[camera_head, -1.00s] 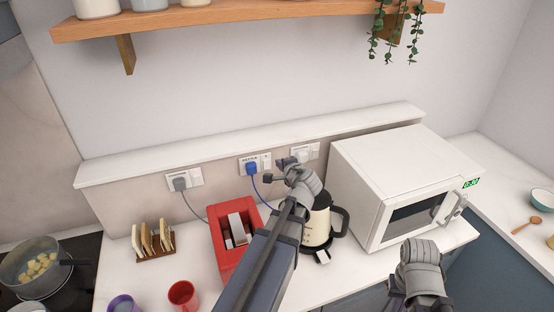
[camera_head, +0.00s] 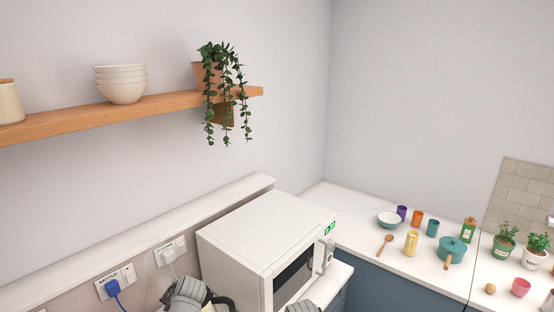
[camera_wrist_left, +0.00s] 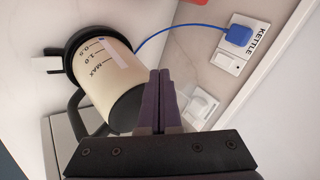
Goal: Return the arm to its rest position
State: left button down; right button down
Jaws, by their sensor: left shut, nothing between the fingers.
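My left gripper shows in the left wrist view (camera_wrist_left: 160,75), with its two dark fingers together and nothing between them. The cream and black kettle (camera_wrist_left: 103,82) is beside the fingers in that picture; I cannot tell the exact gap. In the head view, my left wrist is at the bottom edge, left of the microwave (camera_head: 262,232), and its fingers are not clear. A small grey piece of my right arm shows at the bottom edge below the microwave. My right gripper's jaws are out of view.
A blue plug (camera_head: 113,288) sits in the kettle socket and a white plug (camera_head: 169,256) in another. A wooden shelf (camera_head: 60,121) with bowls (camera_head: 121,85) and a trailing plant (camera_head: 226,90) runs above. The right counter (camera_head: 350,238) holds cups, a pot and plants.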

pick_arm(q)
jog(key=s+d+f+n+g+h, duration=0.2)
jog(key=s+d+f+h, duration=0.15)
jog(key=d, duration=0.45)
jog(key=s+d+f+n+g+h, duration=0.1)
jog(key=s+d+f+g+h, duration=0.15)
jog(key=s+d, duration=0.4)
jog(key=s+d+f+m+y+b, duration=0.1)
jog(key=s+d+f+m+b, duration=0.2)
jog(key=d+f+b, duration=0.7)
jog(key=shift+s+d+f+m+g+b, duration=0.2)
jog(key=shift+s+d+m+g+b, duration=0.15)
jog(key=shift+s+d+b, duration=0.55)
jog(key=shift+w+d, duration=0.15)
